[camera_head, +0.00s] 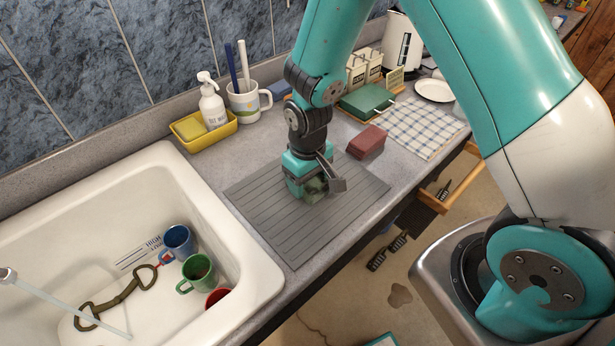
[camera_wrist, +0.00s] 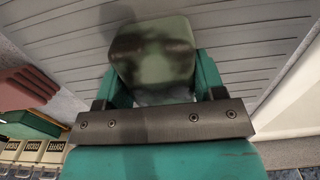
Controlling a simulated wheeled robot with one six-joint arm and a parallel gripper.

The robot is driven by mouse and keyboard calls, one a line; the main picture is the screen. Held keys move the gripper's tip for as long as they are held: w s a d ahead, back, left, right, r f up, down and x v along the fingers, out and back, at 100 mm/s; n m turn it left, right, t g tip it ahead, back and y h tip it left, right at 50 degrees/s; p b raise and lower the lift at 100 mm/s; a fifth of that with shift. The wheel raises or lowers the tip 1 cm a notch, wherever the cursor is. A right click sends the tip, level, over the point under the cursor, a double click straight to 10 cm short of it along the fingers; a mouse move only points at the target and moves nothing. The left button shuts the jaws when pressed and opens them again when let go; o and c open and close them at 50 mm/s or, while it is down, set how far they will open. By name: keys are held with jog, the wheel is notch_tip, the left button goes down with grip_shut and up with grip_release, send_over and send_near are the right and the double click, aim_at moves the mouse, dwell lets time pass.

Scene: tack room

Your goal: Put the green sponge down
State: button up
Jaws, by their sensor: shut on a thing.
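The green sponge (camera_wrist: 155,52) has dark smudges on its face and sits between the two teal fingers of my gripper (camera_wrist: 152,85) in the wrist view. In the head view my gripper (camera_head: 312,184) is low over the grey ridged drain mat (camera_head: 270,215), and the green sponge (camera_head: 315,190) shows partly below it. My gripper is shut on the sponge. I cannot tell whether the sponge touches the mat. Part of the sponge is hidden by the gripper.
A red-brown block (camera_head: 367,142) lies right of the mat. A yellow tray (camera_head: 205,132) with a pump bottle and a mug (camera_head: 246,102) stand behind. The white sink (camera_head: 180,190), holding cups, is at left. A checked cloth (camera_head: 415,128) lies further right. Most of the mat is bare.

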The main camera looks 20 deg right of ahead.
jog(key=shift+f, duration=0.2)
jog(key=o, duration=0.7)
jog(key=shift+r, duration=0.1)
jog(key=shift+r, duration=0.1)
